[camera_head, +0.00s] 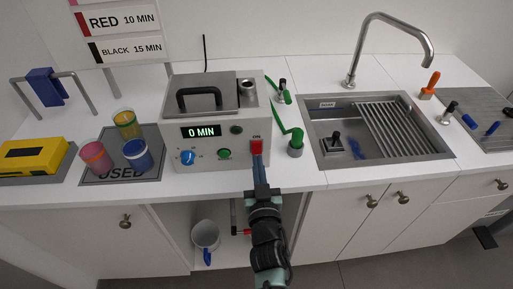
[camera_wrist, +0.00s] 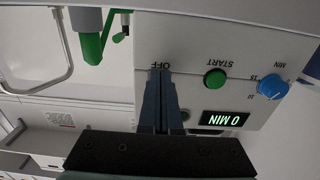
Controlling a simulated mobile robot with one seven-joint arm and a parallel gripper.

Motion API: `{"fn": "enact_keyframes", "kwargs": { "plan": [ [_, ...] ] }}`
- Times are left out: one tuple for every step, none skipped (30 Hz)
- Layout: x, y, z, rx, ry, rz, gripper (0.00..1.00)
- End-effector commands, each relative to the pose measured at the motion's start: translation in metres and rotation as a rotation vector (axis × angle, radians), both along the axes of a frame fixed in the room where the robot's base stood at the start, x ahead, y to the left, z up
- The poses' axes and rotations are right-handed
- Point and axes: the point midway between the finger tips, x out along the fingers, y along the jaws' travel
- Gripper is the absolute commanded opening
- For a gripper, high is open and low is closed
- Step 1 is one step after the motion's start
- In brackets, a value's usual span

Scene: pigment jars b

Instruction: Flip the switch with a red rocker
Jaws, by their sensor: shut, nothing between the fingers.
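The red rocker (camera_head: 256,147) is on the right side of the front of a light grey machine (camera_head: 183,137). In the wrist view the shut fingers (camera_wrist: 158,76) point at the upside-down "OFF" label and hide the rocker. The rocker's tilt cannot be made out. The display (camera_head: 201,132) reads "0 MIN".
The machine front also has a blue knob (camera_head: 187,157) and a green START button (camera_head: 225,154). Coloured cups (camera_head: 137,153) stand on the left tray. An open cupboard with a mug (camera_head: 205,236) is below.

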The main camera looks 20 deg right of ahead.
Motion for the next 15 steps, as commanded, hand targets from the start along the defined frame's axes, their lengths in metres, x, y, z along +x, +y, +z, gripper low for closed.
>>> {"fn": "enact_keyframes", "kwargs": {
  "plan": [
    [0.002,0.0,0.001,-0.001,-0.002,0.0,0.0],
    [0.003,-0.001,0.001,-0.001,-0.002,0.0,0.0],
    [0.003,-0.001,0.001,-0.001,-0.002,0.0,0.0],
    [0.002,-0.001,0.001,-0.001,-0.002,0.0,0.0],
    [0.001,0.0,0.001,-0.001,-0.002,0.0,0.0],
    [-0.001,0.0,0.001,0.0,-0.001,0.0,0.0],
    [-0.003,0.001,0.001,0.0,-0.001,0.0,0.0],
    [-0.005,0.002,0.001,-0.001,-0.001,0.001,0.0],
    [-0.009,0.003,0.001,-0.001,-0.001,0.001,0.0],
    [-0.012,0.004,0.001,-0.001,0.0,0.001,0.0],
    [-0.015,0.005,0.001,-0.001,-0.001,0.001,0.0],
    [-0.019,0.006,0.002,0.0,-0.001,0.001,0.0],
    [-0.022,0.007,0.001,0.0,-0.001,0.001,0.0],
    [-0.025,0.007,0.001,0.0,-0.001,0.001,0.0],
    [-0.028,0.008,0.001,0.0,-0.001,0.001,0.0]
  ]
}}
